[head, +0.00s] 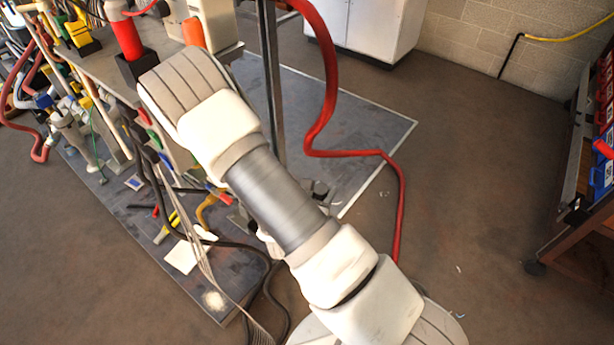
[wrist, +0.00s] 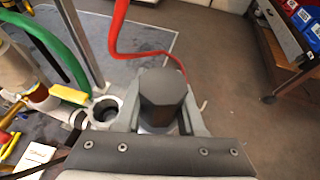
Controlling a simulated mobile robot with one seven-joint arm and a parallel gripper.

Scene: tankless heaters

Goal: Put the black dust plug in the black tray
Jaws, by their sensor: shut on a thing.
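The black dust plug (wrist: 162,92), a dark faceted cap, is between the two fingers of my gripper (wrist: 161,100) in the wrist view. My gripper is shut on it, with a finger against each side. A grey round fitting with a dark open hole (wrist: 105,110) is just left of the plug, close to the left finger. In the head view my arm crosses the middle and hides the gripper and plug. I cannot make out the black tray in either view.
A cluttered workbench (head: 110,70) with tools and hoses stands at the left. A red hose (head: 330,80) hangs to the floor beside a metal post (head: 270,80). A green hose (wrist: 62,45) runs left of the gripper. A rack with bins (head: 600,110) stands far right; floor between is clear.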

